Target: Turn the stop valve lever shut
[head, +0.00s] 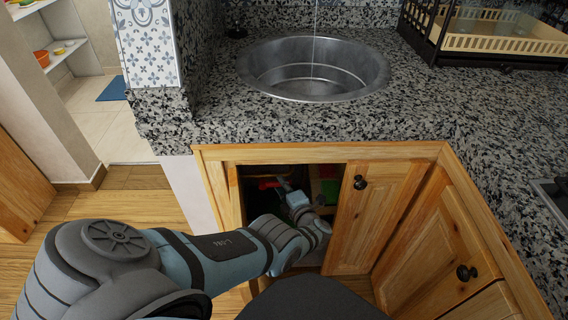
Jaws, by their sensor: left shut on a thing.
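My left arm reaches in from the left and into the open cabinet under the sink. My left gripper (282,187) is inside the cabinet, shut on the red stop valve lever (268,184), which shows small and partly hidden at the gripper's tip. The valve body and pipe cannot be made out in the dark. A thin stream of water (314,45) falls into the round steel sink (313,68) above. My right gripper is not in view.
The wooden cabinet frame (320,152) closes tightly around the opening. A cabinet door (355,222) with a black knob stands to the right of my forearm. Green and red items sit inside the cabinet. A dish rack (495,40) stands on the speckled counter.

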